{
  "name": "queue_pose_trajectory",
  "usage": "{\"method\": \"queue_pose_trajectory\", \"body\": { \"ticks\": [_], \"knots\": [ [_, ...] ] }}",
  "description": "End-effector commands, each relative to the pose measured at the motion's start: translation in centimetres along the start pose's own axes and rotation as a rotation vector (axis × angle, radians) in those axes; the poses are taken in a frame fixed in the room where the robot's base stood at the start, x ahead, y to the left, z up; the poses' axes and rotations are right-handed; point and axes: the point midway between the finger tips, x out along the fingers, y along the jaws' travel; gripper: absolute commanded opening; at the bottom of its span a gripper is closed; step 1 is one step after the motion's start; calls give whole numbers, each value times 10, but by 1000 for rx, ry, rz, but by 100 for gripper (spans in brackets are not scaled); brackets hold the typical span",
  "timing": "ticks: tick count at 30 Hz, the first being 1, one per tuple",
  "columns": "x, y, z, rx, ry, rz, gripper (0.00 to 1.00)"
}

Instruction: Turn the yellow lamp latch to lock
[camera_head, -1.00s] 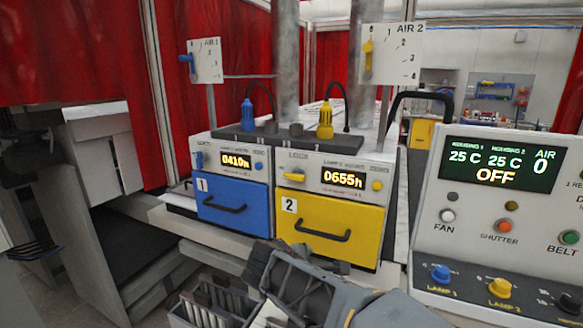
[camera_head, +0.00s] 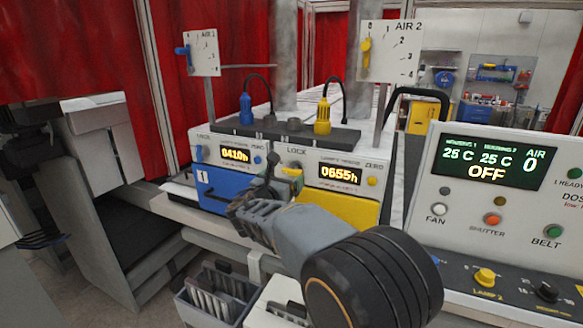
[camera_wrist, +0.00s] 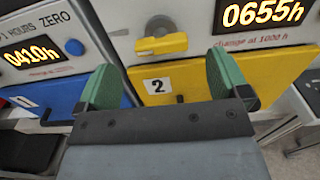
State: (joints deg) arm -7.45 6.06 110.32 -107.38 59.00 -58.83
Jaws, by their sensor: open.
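The yellow lamp latch (camera_wrist: 162,43) is a small bar on a round grey pivot above the yellow drawer (camera_wrist: 190,80) marked 2. It lies nearly horizontal in the wrist view. In the head view the latch (camera_head: 292,171) sits under the word LOCK, partly covered by my gripper (camera_head: 274,178). In the wrist view my gripper (camera_wrist: 165,80) has its two green fingers wide apart, with nothing between them. The latch appears beyond the fingertips, between them sideways. No contact shows.
The blue drawer (camera_head: 221,201) marked 1 is to the left, with a blue latch (camera_head: 198,153) above it. A yellow knob (camera_head: 372,181) is right of the 0655h display. The control panel (camera_head: 480,200) stands to the right. Grey bins (camera_head: 190,305) are below.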

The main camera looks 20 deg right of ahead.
Motion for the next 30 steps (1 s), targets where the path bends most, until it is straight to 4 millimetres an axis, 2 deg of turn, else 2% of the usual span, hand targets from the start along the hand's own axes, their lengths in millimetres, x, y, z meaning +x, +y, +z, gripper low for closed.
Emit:
{"method": "queue_pose_trajectory", "body": {
  "ticks": [1,6,12,25,30],
  "knots": [
    [10,-1,2,-2,0,-4,94],
    [36,-1,2,-1,1,-3,94],
    [55,0,1,1,0,-2,94],
    [62,0,0,1,1,0,94],
    [62,0,0,1,1,0,79]
  ]
}}
